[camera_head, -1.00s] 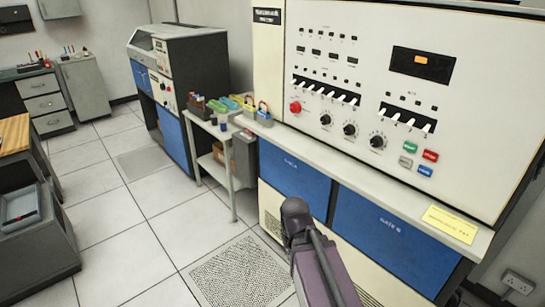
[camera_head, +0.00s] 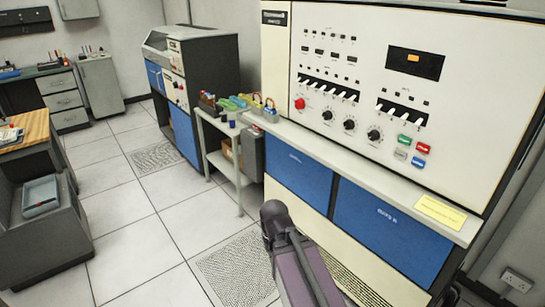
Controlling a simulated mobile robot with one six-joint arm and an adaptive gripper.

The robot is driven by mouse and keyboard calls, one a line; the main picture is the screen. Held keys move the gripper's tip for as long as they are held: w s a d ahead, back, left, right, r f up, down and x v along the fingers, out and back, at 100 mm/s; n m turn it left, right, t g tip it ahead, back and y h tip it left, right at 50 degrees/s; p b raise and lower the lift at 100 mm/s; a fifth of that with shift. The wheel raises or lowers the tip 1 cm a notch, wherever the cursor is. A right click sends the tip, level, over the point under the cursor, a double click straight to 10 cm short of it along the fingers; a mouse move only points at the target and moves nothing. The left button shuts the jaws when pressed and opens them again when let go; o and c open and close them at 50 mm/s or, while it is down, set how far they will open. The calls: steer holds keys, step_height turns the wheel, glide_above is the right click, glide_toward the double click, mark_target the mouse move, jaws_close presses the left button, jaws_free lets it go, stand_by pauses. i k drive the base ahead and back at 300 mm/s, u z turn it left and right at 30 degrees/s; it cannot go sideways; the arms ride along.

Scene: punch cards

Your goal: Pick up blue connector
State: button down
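I cannot make out for certain which thing is the blue connector. Small coloured parts and bins (camera_head: 236,104) crowd the top of a narrow side table (camera_head: 232,128) left of the big console. Among them are a dark blue cup-like thing (camera_head: 232,120) and a bin with blue and yellow parts (camera_head: 270,112), too small to tell apart. Part of my arm (camera_head: 290,255) rises at the bottom centre, in front of the console's blue doors. My gripper is out of the picture, so its state is hidden.
The console (camera_head: 390,80) with switches, knobs and a protruding ledge (camera_head: 360,174) fills the right. A blue and grey machine (camera_head: 195,80) stands beyond the side table. A wooden-topped bench (camera_head: 30,128) and grey unit (camera_head: 45,240) are left. Tiled floor (camera_head: 140,215) between is clear.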

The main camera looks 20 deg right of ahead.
mark_target(271, 115)
steer(key=u, duration=0.3)
steer(key=k, duration=0.55)
steer(key=u, duration=0.9)
steer(key=k, duration=0.7)
steer(key=u, duration=0.35)
steer(key=i, duration=2.15)
steer(key=z, duration=0.5)
steer(key=i, duration=1.5)
steer(key=z, duration=0.3)
